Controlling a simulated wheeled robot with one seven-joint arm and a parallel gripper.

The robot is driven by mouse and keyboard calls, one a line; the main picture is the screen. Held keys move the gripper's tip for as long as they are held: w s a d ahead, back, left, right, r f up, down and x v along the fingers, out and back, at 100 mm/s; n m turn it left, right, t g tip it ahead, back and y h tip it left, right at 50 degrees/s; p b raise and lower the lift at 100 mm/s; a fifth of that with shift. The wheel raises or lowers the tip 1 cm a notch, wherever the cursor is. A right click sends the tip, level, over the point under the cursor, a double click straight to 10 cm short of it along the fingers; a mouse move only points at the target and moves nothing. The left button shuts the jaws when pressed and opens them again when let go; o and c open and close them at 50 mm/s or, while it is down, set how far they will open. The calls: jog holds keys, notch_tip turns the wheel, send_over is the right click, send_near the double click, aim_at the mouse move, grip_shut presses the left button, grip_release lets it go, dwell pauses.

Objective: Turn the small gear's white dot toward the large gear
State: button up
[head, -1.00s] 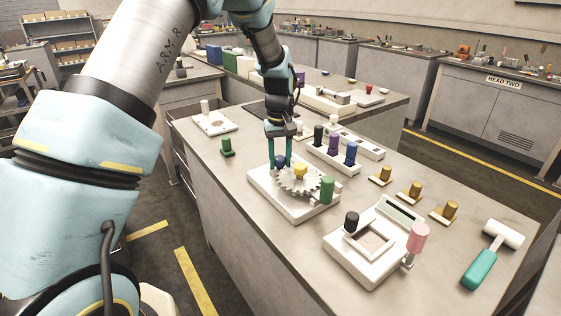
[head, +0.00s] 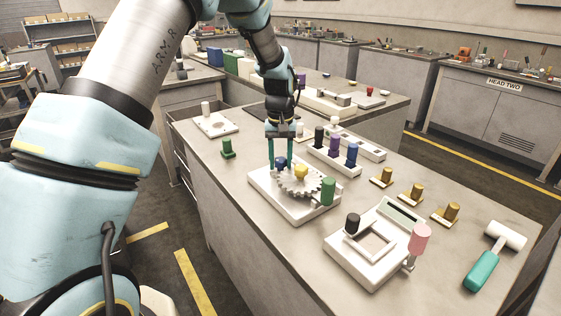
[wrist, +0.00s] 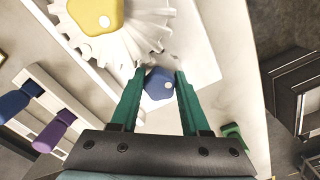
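The large pale gear (head: 299,188) with a yellow knob (head: 301,172) lies on a white base plate (head: 262,186). In the wrist view the yellow knob (wrist: 92,12) carries a white dot. The small gear's blue knob (head: 281,162) is beside the large gear; it also shows in the wrist view (wrist: 158,80), with a pale spot on its top. My gripper (head: 281,165) points down with its teal fingers on either side of the blue knob. In the wrist view little or no gap shows; contact is unclear. The small gear's teeth are mostly hidden.
A white frame fixture (head: 362,262) is nearer. A teal-handled mallet (head: 482,271) lies at right. A small green piece (head: 227,148) is left.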

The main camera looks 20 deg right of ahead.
aim_at(280, 160)
jog(key=o, duration=0.4)
jog(key=shift+r, duration=0.1)
notch_tip(280, 160, up, 11)
jog(key=b, duration=0.2)
jog(key=shift+f+b, duration=0.2)
jog(key=shift+b, duration=0.1)
jog(key=shift+a, duration=0.1)
jog(key=a+f+n, duration=0.2)
jog(key=a, duration=1.9)
jog(key=shift+n+t, duration=0.8)
jog(key=shift+n, duration=0.1)
jog(key=s+a+f, duration=0.1)
jog(key=s+a, duration=0.2)
jog(key=a, duration=0.2)
jog(key=s+a+f, duration=0.1)
jog(key=s+a, duration=0.3)
jog(key=a, duration=0.1)
jog(key=s+a+f, duration=0.1)
jog(key=s+a, duration=0.2)
jog(key=a, duration=0.2)
jog(key=shift+s+f, duration=0.15)
jog(key=shift+s, duration=0.2)
